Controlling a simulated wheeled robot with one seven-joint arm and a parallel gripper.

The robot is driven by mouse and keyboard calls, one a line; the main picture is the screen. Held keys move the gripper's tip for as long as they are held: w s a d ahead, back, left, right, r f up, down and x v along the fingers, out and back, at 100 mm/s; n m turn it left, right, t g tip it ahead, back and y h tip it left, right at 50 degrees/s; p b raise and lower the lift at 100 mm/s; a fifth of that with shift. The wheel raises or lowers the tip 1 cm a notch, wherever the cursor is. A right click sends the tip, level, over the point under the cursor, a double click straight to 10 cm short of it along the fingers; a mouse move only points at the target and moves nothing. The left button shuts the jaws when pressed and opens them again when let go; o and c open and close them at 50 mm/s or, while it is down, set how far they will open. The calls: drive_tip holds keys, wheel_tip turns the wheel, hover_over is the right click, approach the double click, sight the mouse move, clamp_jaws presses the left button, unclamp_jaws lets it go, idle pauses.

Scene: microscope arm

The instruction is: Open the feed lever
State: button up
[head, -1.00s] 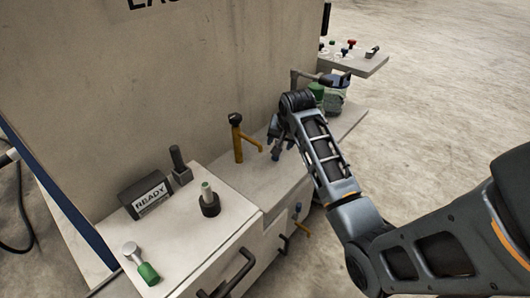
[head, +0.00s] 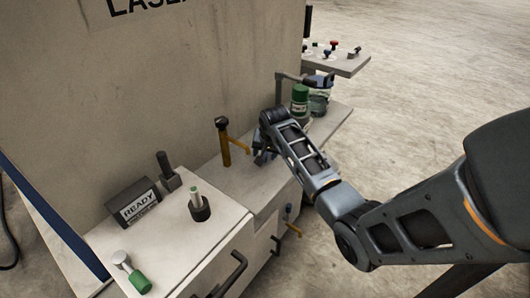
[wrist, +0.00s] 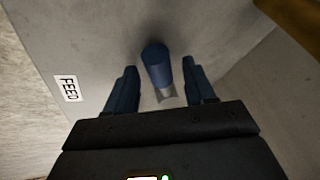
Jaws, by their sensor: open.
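The feed lever (wrist: 156,66) shows in the wrist view as a blue cylindrical handle on a pale metal stem, standing off a grey surface. A FEED label (wrist: 69,88) is on that surface to its left. My gripper (wrist: 160,76) is open, one dark blue finger on each side of the handle, with visible gaps and no clear contact. In the head view my gripper (head: 263,157) is low over the pale ledge, just right of a yellow post lever. The feed lever is hard to tell from the fingers there.
The yellow post lever (head: 223,142) with a black top stands close left of my gripper. A green canister (head: 300,101) stands behind my wrist. A READY sign (head: 138,203), a green-topped knob (head: 198,204) and a green-handled lever (head: 131,272) sit on the front cabinet.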

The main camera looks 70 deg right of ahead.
clamp_jaws()
idle(0.4)
